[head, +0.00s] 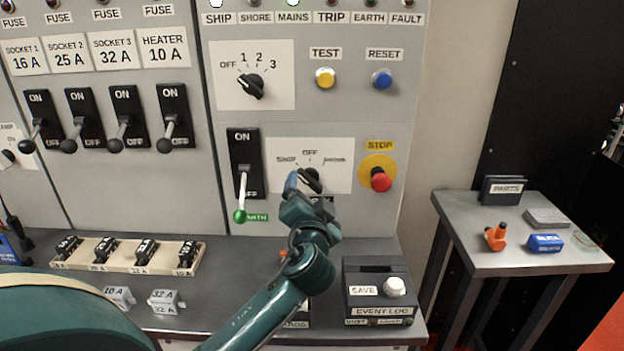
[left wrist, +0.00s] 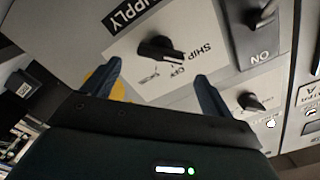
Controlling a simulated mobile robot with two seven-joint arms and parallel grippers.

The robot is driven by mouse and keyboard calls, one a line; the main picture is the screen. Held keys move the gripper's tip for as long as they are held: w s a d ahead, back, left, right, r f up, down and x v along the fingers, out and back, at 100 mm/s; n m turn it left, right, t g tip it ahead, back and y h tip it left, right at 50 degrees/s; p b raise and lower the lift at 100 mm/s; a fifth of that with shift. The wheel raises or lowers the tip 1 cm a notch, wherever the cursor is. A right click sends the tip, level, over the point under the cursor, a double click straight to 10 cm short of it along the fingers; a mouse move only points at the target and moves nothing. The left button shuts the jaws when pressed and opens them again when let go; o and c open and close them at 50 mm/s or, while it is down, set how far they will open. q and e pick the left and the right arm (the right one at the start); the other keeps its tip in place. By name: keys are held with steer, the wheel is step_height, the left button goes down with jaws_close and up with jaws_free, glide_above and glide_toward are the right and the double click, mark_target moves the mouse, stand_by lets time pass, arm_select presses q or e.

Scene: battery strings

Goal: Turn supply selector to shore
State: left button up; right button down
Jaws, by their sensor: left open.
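The supply selector (head: 313,181) is a black knob on a white plate (head: 341,180) marked SHIP, OFF and SHORE. Its pointer appears tilted up and left, toward the SHIP side. My left gripper (head: 303,184) is in front of the plate, just below and left of the knob, and partly hides it. In the left wrist view the selector (left wrist: 158,47) is ahead of the gap between the two blue fingers (left wrist: 158,80). The fingers are open, spread wide and empty, and appear apart from the knob. My right gripper is not in view.
A green-tipped earth lever (head: 241,190) hangs close left of the selector. A red stop button (head: 380,180) on yellow is to the right. A rotary knob (head: 251,86) sits above. The event log box (head: 377,292) stands on the shelf below. A side table (head: 480,258) is farther right.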

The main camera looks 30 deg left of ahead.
mark_target(312, 182)
arm_select(q)
steer(key=x, duration=0.4)
steer(key=shift+w, duration=0.15)
steer(key=shift+w+a+p, duration=0.3)
steer(key=shift+w+a, duration=0.05)
steer(key=shift+w, duration=0.1)
steer(key=shift+c, duration=0.5)
steer(key=c, duration=0.9)
